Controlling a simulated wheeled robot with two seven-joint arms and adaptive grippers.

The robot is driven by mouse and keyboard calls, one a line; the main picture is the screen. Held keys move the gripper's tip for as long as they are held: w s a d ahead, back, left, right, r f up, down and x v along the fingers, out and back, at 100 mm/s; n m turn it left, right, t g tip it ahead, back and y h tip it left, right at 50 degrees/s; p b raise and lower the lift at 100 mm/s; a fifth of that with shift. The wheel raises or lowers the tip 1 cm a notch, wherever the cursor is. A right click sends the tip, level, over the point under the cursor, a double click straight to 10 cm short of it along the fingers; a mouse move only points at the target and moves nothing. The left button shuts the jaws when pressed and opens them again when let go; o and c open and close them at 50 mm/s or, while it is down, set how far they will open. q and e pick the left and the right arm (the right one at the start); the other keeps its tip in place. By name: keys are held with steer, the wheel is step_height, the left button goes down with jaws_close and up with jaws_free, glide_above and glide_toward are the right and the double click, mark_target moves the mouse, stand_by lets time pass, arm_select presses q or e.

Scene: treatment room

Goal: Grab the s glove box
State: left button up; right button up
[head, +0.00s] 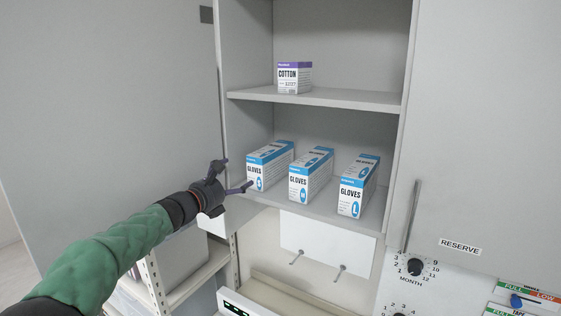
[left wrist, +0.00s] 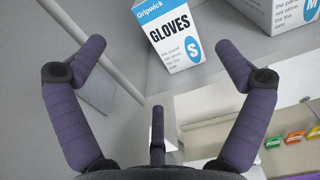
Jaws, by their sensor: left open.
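The S glove box (head: 269,167) is a white and blue carton, the leftmost of three on the lower cabinet shelf. In the left wrist view the S glove box (left wrist: 174,40) shows its "S" label at the top, between and beyond the spread fingers. My left gripper (head: 236,175) is open and empty, just left of and in front of that box, apart from it. Its fingers (left wrist: 160,62) frame the box's lower front in the wrist view. My right gripper is not in view.
The M glove box (head: 310,175) stands to the right of the S box, then the L glove box (head: 357,187). A cotton box (head: 294,78) sits on the upper shelf (head: 340,99). The cabinet's side wall (head: 226,125) is close to my left gripper.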

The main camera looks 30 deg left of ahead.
mark_target(251, 169)
arm_select(q)
steer(key=w, duration=0.1)
steer(key=w+p, duration=0.1)
steer(key=w, duration=0.2)
steer(key=shift+w+d+r+p, duration=0.15)
steer(key=shift+r+p, duration=0.1)
steer(key=shift+p, duration=0.05)
steer(key=shift+w+f, duration=0.1)
steer(key=shift+w, duration=0.45)
steer(key=shift+w+d, duration=0.1)
steer(key=shift+w, duration=0.05)
steer(key=shift+w+d+f+p, duration=0.15)
steer(key=shift+w+p, duration=0.55)
steer(key=shift+w, duration=0.45)
steer(key=shift+w+d+r+p, duration=0.15)
steer(key=shift+w+p, duration=0.5)
steer(key=shift+w, duration=0.5)
steer(key=shift+f, duration=0.1)
steer(key=shift+s, duration=0.1)
steer(key=c, duration=1.2)
steer(key=shift+c, duration=0.7)
